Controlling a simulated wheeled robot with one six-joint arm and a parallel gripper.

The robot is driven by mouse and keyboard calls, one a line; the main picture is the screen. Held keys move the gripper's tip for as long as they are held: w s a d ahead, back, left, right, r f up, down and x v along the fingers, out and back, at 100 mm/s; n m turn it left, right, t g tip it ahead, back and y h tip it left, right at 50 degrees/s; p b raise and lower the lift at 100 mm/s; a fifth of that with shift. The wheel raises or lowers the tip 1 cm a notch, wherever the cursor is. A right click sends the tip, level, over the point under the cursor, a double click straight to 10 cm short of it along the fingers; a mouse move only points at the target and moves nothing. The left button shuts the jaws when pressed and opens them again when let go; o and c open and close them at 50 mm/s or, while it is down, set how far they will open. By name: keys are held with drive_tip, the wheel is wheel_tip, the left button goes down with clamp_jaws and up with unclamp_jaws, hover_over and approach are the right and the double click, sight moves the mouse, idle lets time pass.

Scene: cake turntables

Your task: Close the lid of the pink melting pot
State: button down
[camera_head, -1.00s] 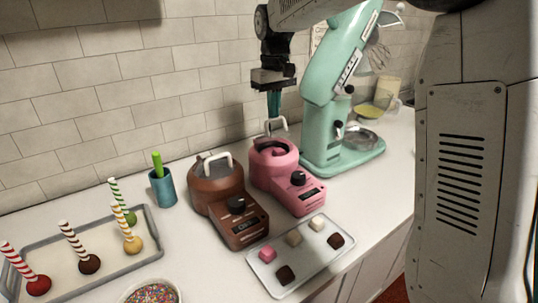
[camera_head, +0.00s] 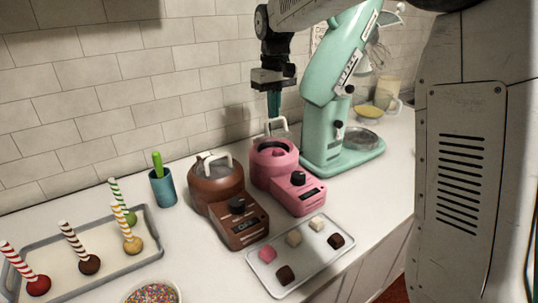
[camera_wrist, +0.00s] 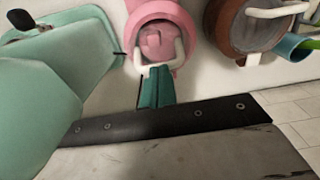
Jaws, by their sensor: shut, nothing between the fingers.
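The pink melting pot (camera_head: 275,178) stands on the white counter, with its knob and display facing front. Its round top is uncovered and pink contents show inside. A pale lid handle (camera_head: 277,125) stands up at the back of the pot; the lid itself is hard to make out. My gripper (camera_head: 274,114) points down just above and behind the pot, by this handle, with its teal fingers together and empty. In the wrist view, the fingertips (camera_wrist: 157,72) overlap the handle (camera_wrist: 180,52) beside the pink pot (camera_wrist: 158,12); I cannot tell whether they touch.
A brown melting pot (camera_head: 216,183) stands close to the left. A green stand mixer (camera_head: 325,90) stands close to the right. A tray of chocolates (camera_head: 318,250) lies in front. The tiled wall (camera_head: 150,100) is behind.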

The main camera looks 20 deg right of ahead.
sight(278, 132)
idle(0.3)
drive_tip(key=shift+f, duration=0.85)
drive_tip(key=shift+s+d+f, duration=0.2)
drive_tip(key=shift+s+f, duration=0.25)
drive_tip(key=shift+s, duration=0.1)
drive_tip(key=shift+f, duration=0.1)
drive_tip(key=shift+s+f, duration=0.4)
drive_tip(key=shift+f, duration=0.1)
drive_tip(key=shift+r, duration=3.05)
